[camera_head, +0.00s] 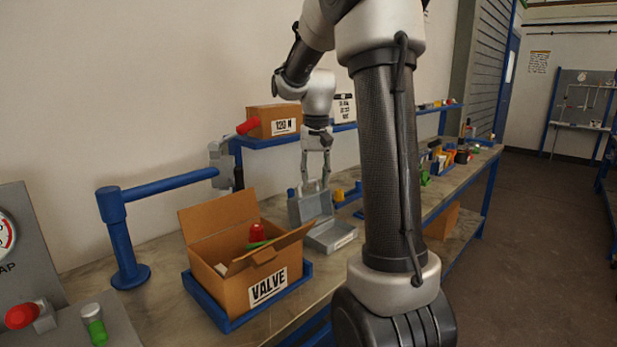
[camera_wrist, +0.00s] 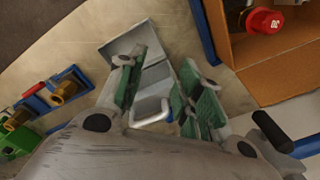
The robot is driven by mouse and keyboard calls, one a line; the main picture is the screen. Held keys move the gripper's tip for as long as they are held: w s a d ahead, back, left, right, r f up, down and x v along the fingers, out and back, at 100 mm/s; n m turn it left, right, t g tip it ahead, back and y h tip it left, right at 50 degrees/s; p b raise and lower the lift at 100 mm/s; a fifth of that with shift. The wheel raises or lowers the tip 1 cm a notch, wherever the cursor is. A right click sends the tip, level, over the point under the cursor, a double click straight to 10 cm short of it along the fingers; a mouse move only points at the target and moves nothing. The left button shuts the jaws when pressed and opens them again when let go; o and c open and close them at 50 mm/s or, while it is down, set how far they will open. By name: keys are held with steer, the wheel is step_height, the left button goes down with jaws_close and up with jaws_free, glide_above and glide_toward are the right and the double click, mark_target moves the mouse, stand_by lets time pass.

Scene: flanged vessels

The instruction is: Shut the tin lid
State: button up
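A small grey metal tin stands on the bench, its body (camera_head: 332,236) flat on the bench and its lid (camera_head: 311,207) raised at the back, on the wall side. My gripper (camera_head: 315,182) points down just above and behind the raised lid. In the wrist view the tin's body (camera_wrist: 125,42) shows beyond my gripper (camera_wrist: 163,88), and the lid (camera_wrist: 156,78) shows between the two green-padded fingers. The fingers are apart and hold nothing. A pale loop (camera_wrist: 150,111) lies at the lid's near edge. I cannot tell whether a finger touches the lid.
An open cardboard box (camera_head: 250,275) marked VALVE sits in a blue tray left of the tin. A blue post with a horizontal arm (camera_head: 165,187) stands behind it. A blue shelf (camera_head: 285,140) runs behind.

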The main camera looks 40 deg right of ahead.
steer(key=w+d+m, duration=0.1)
steer(key=w+d, duration=0.1)
steer(key=w, duration=0.1)
steer(key=w+d+m, duration=0.1)
steer(key=w+m, duration=0.1)
steer(key=w, duration=0.1)
steer(key=w+d+m, duration=0.1)
steer(key=w+d, duration=0.1)
steer(key=w, duration=0.2)
steer(key=shift+d+f+m, duration=0.35)
steer(key=shift+m, duration=0.05)
steer(key=r+m, duration=0.1)
steer(key=w+r+m, duration=0.1)
steer(key=w+r, duration=0.1)
steer(key=r, duration=0.1)
steer(key=shift+w+d+m, duration=0.2)
steer(key=shift+d+m, duration=0.1)
steer(key=shift+m, duration=0.1)
steer(key=shift+s+m, duration=0.25)
steer(key=shift+m, duration=0.25)
steer(key=shift+s+a+f+m, duration=0.1)
steer(key=shift+f+m, duration=0.15)
steer(key=shift+m, duration=0.15)
step_height(320, 180, down, 7)
steer(key=shift+f, duration=0.15)
jaws_close()
